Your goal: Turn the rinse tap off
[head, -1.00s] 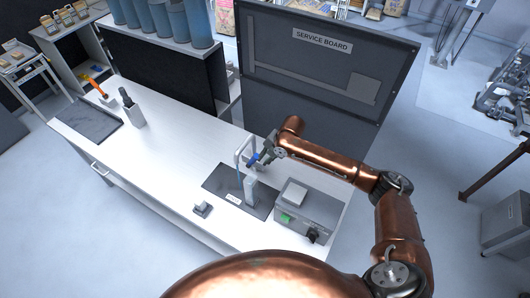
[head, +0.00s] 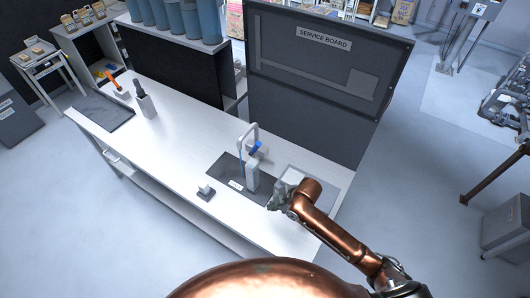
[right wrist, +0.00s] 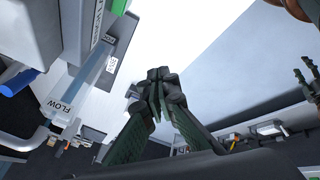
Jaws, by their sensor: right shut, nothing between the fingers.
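The rinse tap (head: 247,131) is a thin curved metal spout standing at the back of a dark mat on the white bench, in the head view. Its blue lever (head: 256,148) sits beside the spout. In the right wrist view a blue handle (right wrist: 18,83) shows at the left edge, close to grey pipework. My right gripper (head: 276,203) is shut and empty, in front of the tap and apart from it, over the near side of the bench. Its closed fingers (right wrist: 158,88) fill the middle of the wrist view.
A pale upright block (head: 252,178) stands on the dark mat (head: 222,170). A grey control box (head: 292,175) is partly hidden behind my right arm. A small block (head: 205,190) sits left of the mat. The service board (head: 320,85) rises behind. The bench's middle is clear.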

